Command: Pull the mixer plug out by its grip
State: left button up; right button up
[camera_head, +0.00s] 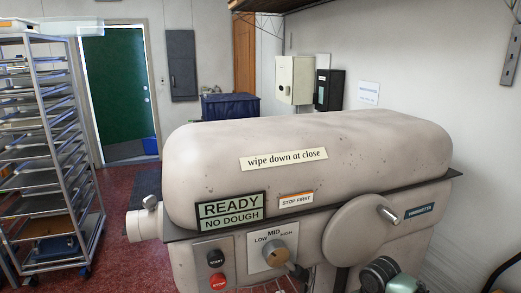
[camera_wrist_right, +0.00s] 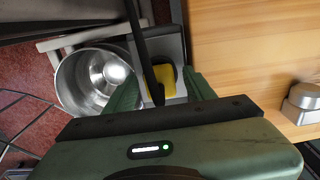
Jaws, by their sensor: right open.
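The mixer (camera_head: 310,165) fills the middle of the head view, a large beige machine. Its display reads "READY NO DOUGH" (camera_head: 231,211), and a label reads "STOP FIRST" (camera_head: 296,200). Below are start and stop buttons (camera_head: 217,270) and a speed knob (camera_head: 277,250). My right gripper (camera_wrist_right: 162,73) is open in the right wrist view, its two green fingers apart. A dark cable or bar (camera_wrist_right: 146,52) and a yellow piece (camera_wrist_right: 164,82) show between the fingers; I cannot tell whether they touch. I cannot identify the mixer plug for certain. My left gripper is not in view.
A steel bowl (camera_wrist_right: 80,95) stands left of the fingers in the right wrist view. A wooden top (camera_wrist_right: 240,60) lies to the right, with a metal object (camera_wrist_right: 303,102) on it. In the head view, a tray rack (camera_head: 85,130) stands at the left on red floor.

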jog(key=shift+p, duration=0.7)
dwell(0.6)
grip_shut()
jog(key=shift+r, duration=0.2)
jog(key=shift+r+p, duration=2.85)
jog(key=shift+p, duration=0.35)
